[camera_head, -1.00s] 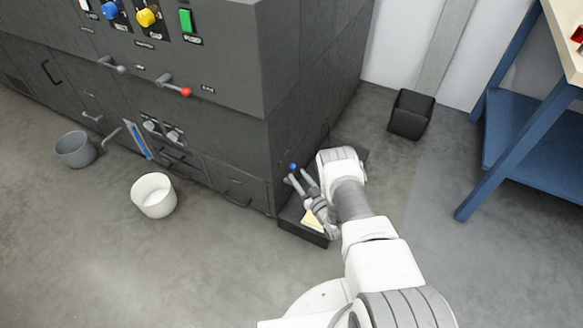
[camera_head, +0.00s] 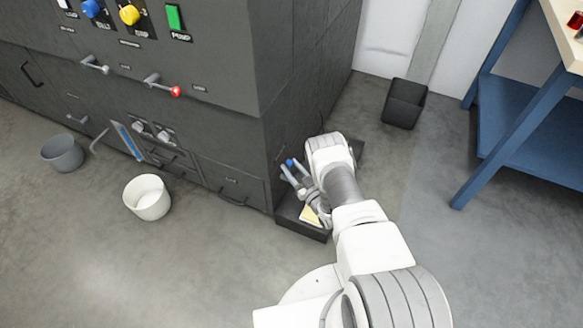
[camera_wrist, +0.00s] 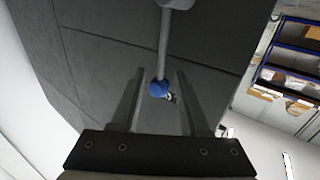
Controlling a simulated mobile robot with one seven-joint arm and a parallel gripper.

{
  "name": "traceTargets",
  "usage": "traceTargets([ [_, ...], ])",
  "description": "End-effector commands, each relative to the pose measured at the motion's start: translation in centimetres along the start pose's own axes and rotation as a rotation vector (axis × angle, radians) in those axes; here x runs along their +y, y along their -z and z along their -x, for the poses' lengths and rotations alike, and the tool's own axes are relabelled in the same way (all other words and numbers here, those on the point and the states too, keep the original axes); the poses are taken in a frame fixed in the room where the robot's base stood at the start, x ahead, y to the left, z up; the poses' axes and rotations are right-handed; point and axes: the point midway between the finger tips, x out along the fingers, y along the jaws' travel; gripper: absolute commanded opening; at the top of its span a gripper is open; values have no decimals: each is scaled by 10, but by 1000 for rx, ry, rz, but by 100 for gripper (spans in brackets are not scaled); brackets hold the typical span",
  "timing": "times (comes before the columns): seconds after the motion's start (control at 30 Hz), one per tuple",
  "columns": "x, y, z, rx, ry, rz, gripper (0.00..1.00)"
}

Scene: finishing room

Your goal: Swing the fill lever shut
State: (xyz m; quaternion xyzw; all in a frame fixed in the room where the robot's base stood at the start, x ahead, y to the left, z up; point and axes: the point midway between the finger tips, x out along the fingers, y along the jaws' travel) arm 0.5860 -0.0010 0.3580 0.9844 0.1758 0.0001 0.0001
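A lever with a blue ball knob (camera_head: 290,162) is on the right side face of the dark grey machine. In the wrist view, its grey rod (camera_wrist: 164,45) comes down from a mount at the top, and the blue ball (camera_wrist: 158,88) lies between my fingers. My gripper (camera_wrist: 160,72) is open, with a visible gap on both sides of the ball. In the head view, my gripper (camera_head: 291,172) is at the machine's side, near the knob. I cannot read a label that names this lever.
The machine front (camera_head: 225,150) has a red-ball lever (camera_head: 163,85) and a grey-ball lever (camera_head: 95,64). A black tray (camera_head: 288,222) with something yellow is below my gripper. Two buckets (camera_head: 147,205) (camera_head: 62,158), a black bin (camera_head: 404,103) and a blue-framed bench (camera_head: 505,150) stand around.

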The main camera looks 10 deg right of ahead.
Motion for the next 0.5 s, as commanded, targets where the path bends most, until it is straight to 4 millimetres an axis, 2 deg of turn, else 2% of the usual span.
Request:
traceTargets([
  [0.03, 0, 0, 0, 0, 0, 0, 38],
  [0.23, 0, 0, 0, 0, 0, 0, 2],
  [0.5, 0, 0, 0, 0, 0, 0, 0],
])
